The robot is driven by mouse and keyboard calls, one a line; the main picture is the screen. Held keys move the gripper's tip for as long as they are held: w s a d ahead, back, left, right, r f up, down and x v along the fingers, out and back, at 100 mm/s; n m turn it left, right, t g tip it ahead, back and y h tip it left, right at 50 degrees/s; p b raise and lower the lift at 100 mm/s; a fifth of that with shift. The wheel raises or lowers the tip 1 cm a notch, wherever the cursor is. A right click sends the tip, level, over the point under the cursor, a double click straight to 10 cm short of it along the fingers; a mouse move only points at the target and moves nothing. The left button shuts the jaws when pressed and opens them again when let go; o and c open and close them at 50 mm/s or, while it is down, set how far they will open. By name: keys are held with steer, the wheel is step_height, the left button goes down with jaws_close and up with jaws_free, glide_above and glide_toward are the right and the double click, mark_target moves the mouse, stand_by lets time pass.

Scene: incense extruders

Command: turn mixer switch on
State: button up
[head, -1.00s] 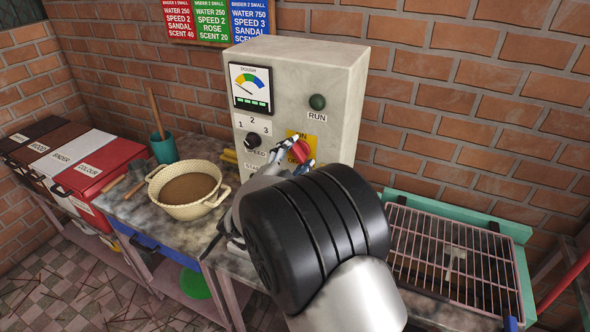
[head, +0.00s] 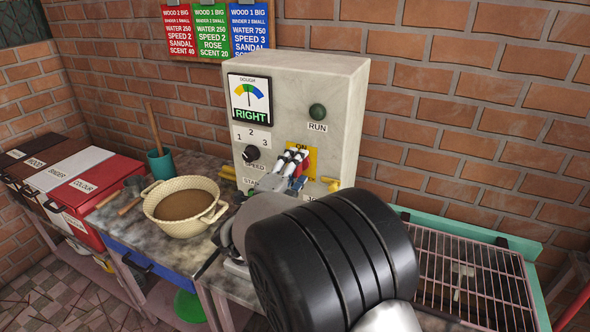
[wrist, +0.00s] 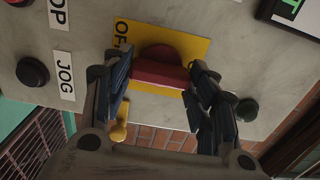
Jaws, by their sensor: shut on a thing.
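The mixer switch is a red rotary knob (wrist: 163,73) on a yellow plate (wrist: 138,38) on the front of the pale machine (head: 345,120). The ON mark shows at the plate's top in the head view, and part of an OFF mark shows in the wrist view. My gripper (wrist: 162,85) has one finger on each side of the knob's red bar and is shut on it. In the head view my gripper (head: 291,165) covers most of the knob, so its exact angle is hard to read there.
The gauge (head: 250,101) reads RIGHT in green. A green RUN lamp (head: 318,111) and a black speed knob (head: 251,153) share the panel. A pot of brown dough (head: 184,206) stands left of the machine; a wire rack (head: 470,283) lies to the right.

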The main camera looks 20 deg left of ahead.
stand_by(0.4)
steer(key=o, duration=1.1)
steer(key=shift+c, duration=0.2)
steer(key=s, duration=1.2)
steer(key=shift+a, duration=0.45)
